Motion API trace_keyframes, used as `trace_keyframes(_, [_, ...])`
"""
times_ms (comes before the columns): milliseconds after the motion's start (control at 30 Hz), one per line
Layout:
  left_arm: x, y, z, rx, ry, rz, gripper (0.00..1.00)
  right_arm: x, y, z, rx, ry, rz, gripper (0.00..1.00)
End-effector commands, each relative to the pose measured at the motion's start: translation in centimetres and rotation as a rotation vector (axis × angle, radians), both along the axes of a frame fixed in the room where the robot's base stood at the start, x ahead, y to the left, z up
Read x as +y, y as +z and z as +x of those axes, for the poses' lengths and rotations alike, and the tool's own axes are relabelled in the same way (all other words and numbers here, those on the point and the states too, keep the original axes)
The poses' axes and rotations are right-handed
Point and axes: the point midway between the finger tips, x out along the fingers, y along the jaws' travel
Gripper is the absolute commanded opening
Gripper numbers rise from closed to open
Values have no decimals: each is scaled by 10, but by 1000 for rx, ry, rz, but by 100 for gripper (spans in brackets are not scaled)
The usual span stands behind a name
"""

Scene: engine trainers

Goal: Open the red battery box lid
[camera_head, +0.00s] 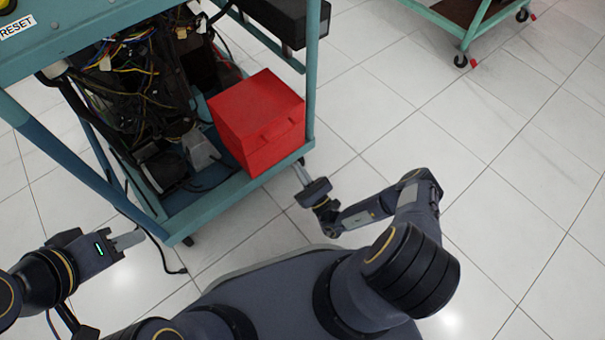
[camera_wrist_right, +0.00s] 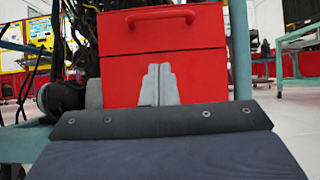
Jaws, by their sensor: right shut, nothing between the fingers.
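The red battery box (camera_head: 257,137) sits on the lower shelf of the teal trainer frame in the head view. Its lid (camera_head: 255,102) lies flat on top and looks closed. In the right wrist view the box (camera_wrist_right: 122,84) fills the middle, with a red handle (camera_wrist_right: 161,15) on the front of its lid near the top edge. My right gripper (camera_head: 301,170) is shut and empty, in front of the box and lower than the handle; its fingertips (camera_wrist_right: 158,70) show against the box front. My left gripper (camera_head: 138,237) is at the lower left, apart from the box; its finger gap is not clear.
The frame's teal corner post (camera_head: 311,75) stands right beside the box. Wiring (camera_head: 130,85) and engine parts fill the space left of it. A black box (camera_head: 283,20) hangs above. White tiled floor (camera_head: 400,110) is clear to the right; another teal cart (camera_head: 465,30) stands farther back.

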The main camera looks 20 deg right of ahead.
Motion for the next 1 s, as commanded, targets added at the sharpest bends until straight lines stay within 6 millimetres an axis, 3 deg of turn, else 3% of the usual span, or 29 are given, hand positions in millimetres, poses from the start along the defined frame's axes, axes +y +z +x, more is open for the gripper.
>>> trace_keyframes(267, [0, -12, 0, 0, 0, 0, 36, 19, 32, 47, -4, 6, 0, 0])
trace_keyframes(400, [0, -13, 0, 0, 0, 0, 36, 19, 55, 50, -2, 5, 0, 0])
trace_keyframes(567, [0, -14, 0, 0, 0, 0, 36, 20, 68, 53, -1, 6, 0, 0])
trace_keyframes(1000, [0, -13, 0, 0, 0, 0, 36, 20, 72, 53, 0, 4, -1, 0])
